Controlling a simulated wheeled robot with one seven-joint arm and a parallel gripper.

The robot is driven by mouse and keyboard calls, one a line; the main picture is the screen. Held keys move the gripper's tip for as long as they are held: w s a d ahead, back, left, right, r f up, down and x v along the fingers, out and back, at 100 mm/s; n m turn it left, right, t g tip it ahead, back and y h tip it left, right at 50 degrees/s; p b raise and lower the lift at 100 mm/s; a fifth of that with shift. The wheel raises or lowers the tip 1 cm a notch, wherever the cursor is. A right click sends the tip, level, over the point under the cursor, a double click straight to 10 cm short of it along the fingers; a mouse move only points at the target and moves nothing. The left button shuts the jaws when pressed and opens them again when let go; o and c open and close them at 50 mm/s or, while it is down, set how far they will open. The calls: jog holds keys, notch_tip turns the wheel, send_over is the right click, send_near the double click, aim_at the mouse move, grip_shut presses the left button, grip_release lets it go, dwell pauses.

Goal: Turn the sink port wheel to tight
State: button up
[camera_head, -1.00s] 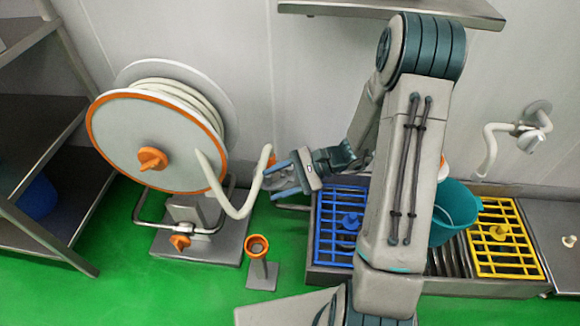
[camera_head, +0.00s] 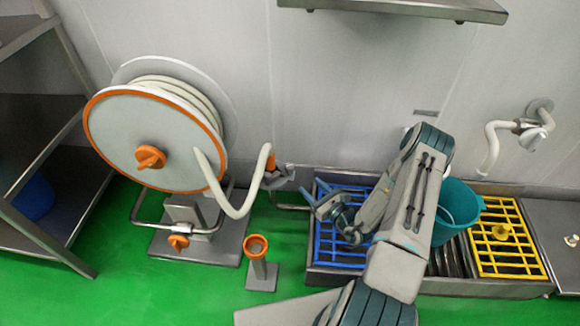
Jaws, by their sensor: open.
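A small grey fitting (camera_head: 281,177) stands at the left end of the sink, by a bent pipe; it may be the sink port, but I cannot make out its wheel or the wheel's setting. The orange-ringed end of the cream hose (camera_head: 262,160) is at this fitting; I cannot tell how firmly they join. My gripper (camera_head: 315,193) is open and empty. It is right of the fitting, apart from it, over the left part of the blue grid (camera_head: 338,259). My arm hides part of the sink behind it.
The hose reel (camera_head: 120,150) with an orange knob stands at left. An orange-topped post (camera_head: 258,265) stands on the green floor. A teal bucket (camera_head: 459,207) and a yellow grid (camera_head: 518,262) are right of my arm. A metal shelf (camera_head: 420,8) hangs above.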

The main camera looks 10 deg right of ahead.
aim_at(290, 166)
jog(key=b+x, duration=0.3)
jog(key=x, duration=1)
jog(key=shift+a, duration=0.15)
jog(key=c, duration=0.9)
jog(key=shift+c, duration=0.2)
jog(key=shift+s+r, duration=0.1)
